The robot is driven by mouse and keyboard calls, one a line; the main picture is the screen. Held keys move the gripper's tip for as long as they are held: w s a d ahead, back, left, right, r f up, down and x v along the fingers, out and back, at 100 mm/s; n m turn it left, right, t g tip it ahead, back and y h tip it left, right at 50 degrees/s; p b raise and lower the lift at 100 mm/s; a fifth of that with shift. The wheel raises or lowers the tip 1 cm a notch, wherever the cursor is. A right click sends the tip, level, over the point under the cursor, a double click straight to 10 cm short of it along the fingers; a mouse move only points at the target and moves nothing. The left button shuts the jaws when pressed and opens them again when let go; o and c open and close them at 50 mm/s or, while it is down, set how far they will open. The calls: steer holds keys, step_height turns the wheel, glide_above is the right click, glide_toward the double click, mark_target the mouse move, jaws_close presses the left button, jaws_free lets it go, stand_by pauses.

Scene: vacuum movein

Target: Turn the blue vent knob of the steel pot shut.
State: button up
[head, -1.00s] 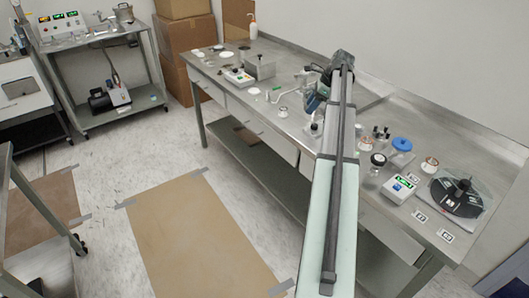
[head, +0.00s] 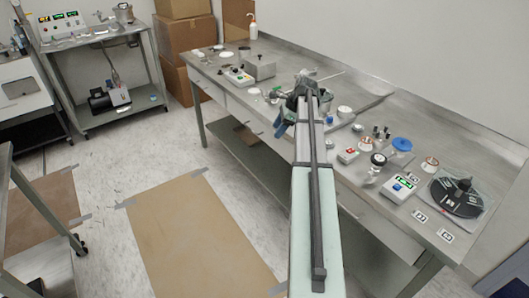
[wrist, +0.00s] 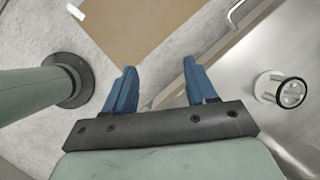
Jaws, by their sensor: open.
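The pot is not identifiable in the wrist view.
The steel bench (head: 215,68) carries several small items, among them a blue round piece (head: 402,144) and a black gauge-like disc (head: 455,197). A white round part with a black rim (wrist: 291,93) lies right of my fingers. The tan floor mat (head: 190,230) is clear.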

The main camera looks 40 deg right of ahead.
steer(key=a+f+n+g, duration=0.1)
steer(key=a+f+n, duration=0.1)
steer(key=a+f, duration=0.5)
step_height(320, 180, down, 2)
steer(key=shift+n, duration=0.3)
step_height(320, 180, up, 24)
steer(key=n+g+h, duration=0.2)
steer(key=n+h, duration=0.3)
steer(key=h, duration=0.4)
glide_above(330, 117)
steer(key=a, duration=0.6)
steer(key=x, duration=1.3)
steer(key=shift+s+a+f, duration=0.1)
steer(key=shift+s+f, duration=0.15)
steer(key=shift+f, duration=0.15)
